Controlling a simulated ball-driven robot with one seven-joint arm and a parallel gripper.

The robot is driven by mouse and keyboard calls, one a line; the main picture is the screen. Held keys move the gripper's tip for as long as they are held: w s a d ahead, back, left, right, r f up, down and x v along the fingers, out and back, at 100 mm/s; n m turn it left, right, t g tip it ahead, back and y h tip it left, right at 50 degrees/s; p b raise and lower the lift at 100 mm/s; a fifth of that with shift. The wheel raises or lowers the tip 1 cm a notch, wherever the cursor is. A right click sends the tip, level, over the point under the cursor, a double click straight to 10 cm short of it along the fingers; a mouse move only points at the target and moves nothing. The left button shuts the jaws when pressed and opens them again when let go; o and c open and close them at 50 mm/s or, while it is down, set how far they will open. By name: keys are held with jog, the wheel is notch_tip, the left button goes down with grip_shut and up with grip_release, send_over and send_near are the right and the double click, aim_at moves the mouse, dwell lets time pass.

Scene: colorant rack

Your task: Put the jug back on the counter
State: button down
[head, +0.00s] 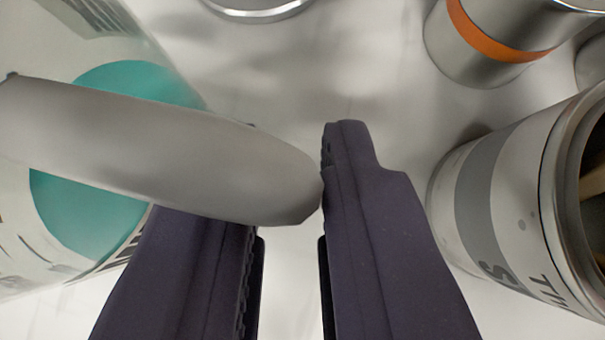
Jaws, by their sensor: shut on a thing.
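A pale container with a teal circle and dark print (80,215) fills the left side and looks like the jug; its top and base are out of frame. A smooth grey bar (150,150), apparently its handle, crosses in front of it to my gripper (290,185). My gripper is shut on this bar: the right dark finger touches its rounded end, and the left finger passes behind it, its tip mostly hidden. I cannot tell whether the jug touches the surface below.
A printed can with a grey band (485,205) stands close to the right of my right finger, its open top facing right. A metal can with an orange band (480,45) is at the upper right. A round metal rim (258,12) shows at the top. White marbled counter (330,70) lies clear between them.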

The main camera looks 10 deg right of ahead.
jog(key=shift+f, duration=0.2)
jog(key=shift+f, duration=0.15)
jog(key=c, duration=1.1)
grip_release()
jog(key=shift+o, duration=0.2)
